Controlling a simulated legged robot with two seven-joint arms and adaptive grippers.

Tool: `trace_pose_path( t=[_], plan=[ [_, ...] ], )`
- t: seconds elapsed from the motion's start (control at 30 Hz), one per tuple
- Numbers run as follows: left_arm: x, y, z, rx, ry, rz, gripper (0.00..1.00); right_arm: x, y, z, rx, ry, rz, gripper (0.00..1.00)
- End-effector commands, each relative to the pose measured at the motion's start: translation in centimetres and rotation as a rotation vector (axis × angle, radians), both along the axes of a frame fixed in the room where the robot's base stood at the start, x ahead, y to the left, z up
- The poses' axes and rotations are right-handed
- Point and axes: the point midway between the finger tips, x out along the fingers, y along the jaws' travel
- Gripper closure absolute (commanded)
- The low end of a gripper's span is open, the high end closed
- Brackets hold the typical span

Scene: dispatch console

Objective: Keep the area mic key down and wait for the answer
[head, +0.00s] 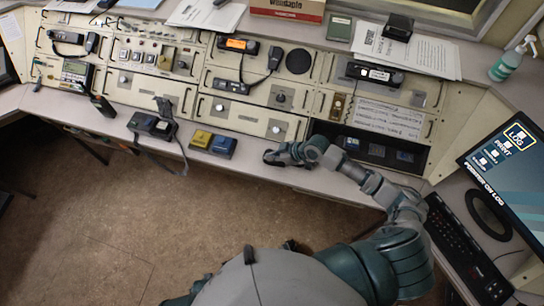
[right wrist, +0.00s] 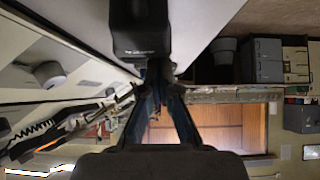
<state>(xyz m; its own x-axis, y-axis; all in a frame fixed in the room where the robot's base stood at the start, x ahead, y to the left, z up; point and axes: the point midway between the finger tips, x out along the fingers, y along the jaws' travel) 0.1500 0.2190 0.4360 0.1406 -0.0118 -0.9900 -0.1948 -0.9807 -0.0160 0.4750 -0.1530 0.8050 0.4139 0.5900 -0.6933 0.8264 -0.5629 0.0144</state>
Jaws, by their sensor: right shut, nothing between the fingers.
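My right gripper (head: 272,157) is at the front edge of the console desk, right of the yellow and blue boxes. In the right wrist view its fingers (right wrist: 156,75) come together with nothing between them. A black device (right wrist: 140,30) with small pale lettering is right at the fingertips there; I cannot tell whether they press on it. The mic key itself cannot be made out, being hidden or too small. A dark desk unit with an upright part (head: 155,125) and a cord stands further left on the desk edge. My left gripper is not in view.
Radio panels with a handset (head: 274,58) rise behind. A monitor (head: 508,165) and keyboard (head: 466,248) are on the right. The floor (head: 110,220) at front left is clear.

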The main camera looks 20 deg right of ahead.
Motion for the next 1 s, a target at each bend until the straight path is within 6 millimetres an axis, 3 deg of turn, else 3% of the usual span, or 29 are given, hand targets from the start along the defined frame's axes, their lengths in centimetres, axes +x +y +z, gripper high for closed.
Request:
trace_pose_path(
  t=[0.03, 0.7, 0.87, 1.0],
  plan=[
    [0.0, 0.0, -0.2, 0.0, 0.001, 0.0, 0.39, -0.9, -0.1, -1.7, -0.017, 0.036, 0.005, 1.0],
    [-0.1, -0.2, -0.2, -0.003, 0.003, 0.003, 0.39, -1.0, -0.1, -1.7, -0.018, 0.036, 0.006, 1.0],
    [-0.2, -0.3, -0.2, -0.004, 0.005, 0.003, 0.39, -1.2, -0.7, -1.2, -0.019, 0.033, 0.004, 1.0],
    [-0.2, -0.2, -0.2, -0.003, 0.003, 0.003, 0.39, -1.9, -1.8, 0.4, -0.018, 0.026, 0.003, 1.0]
  ],
)
